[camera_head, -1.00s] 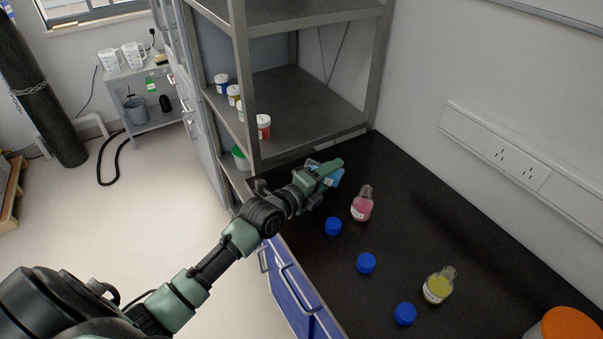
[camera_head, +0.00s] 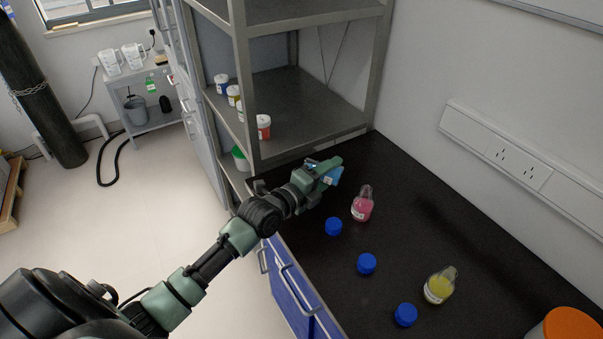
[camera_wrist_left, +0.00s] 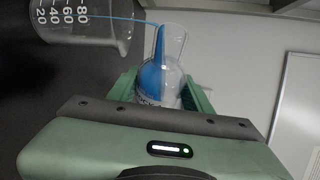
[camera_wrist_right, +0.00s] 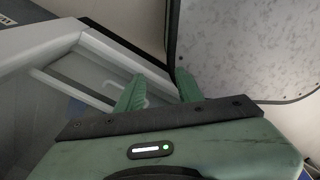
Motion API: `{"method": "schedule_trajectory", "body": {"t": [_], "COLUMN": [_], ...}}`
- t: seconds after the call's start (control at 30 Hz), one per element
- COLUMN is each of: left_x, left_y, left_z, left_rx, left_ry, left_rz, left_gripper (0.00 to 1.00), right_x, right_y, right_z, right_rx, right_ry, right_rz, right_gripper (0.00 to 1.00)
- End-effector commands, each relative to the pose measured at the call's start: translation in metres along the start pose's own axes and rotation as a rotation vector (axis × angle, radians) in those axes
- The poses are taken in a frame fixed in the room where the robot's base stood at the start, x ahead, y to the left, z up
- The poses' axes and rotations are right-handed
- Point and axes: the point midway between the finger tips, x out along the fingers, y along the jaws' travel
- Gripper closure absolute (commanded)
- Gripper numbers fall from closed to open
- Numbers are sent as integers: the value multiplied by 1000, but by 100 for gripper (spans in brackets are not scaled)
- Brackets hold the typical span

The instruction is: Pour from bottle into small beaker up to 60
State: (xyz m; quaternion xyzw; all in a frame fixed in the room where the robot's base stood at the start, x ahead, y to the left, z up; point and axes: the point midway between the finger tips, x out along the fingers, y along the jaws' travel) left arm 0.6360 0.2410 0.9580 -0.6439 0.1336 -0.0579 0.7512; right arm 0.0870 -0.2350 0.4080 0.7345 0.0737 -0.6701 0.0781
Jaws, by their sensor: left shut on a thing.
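My left gripper (camera_head: 328,168) is shut on a clear bottle with blue liquid (camera_wrist_left: 152,78), held tilted above the far end of the black bench. The bottle shows as a small blue patch in the head view (camera_head: 334,176). In the left wrist view the small beaker (camera_wrist_left: 100,32), marked 20 to 80, is beside the bottle mouth. A thin blue stream runs from the mouth into the beaker. I cannot read the liquid level. The beaker is largely hidden behind my gripper in the head view. My right gripper (camera_wrist_right: 160,76) has its fingers apart with nothing between them.
A pink bottle (camera_head: 362,204) and a yellow bottle (camera_head: 439,286) stand on the bench (camera_head: 470,240). Several blue caps (camera_head: 366,263) lie near its front edge. A metal shelf (camera_head: 310,105) with small jars rises behind my left gripper. An orange-topped container (camera_head: 566,325) is at the lower right.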

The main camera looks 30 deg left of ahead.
Motion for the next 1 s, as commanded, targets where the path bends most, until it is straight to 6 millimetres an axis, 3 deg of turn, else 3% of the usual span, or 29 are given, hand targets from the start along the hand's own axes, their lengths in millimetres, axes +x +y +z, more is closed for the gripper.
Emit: {"method": "schedule_trajectory", "body": {"t": [1.0], "left_x": [-1], "left_y": [-6], "left_z": [2], "left_rx": [-67], "left_ry": [5], "left_rz": [-30], "left_gripper": [100], "right_x": [5], "right_y": [0], "right_z": [0], "right_rx": [0], "right_ry": [0], "right_rz": [0], "right_gripper": [64]}}
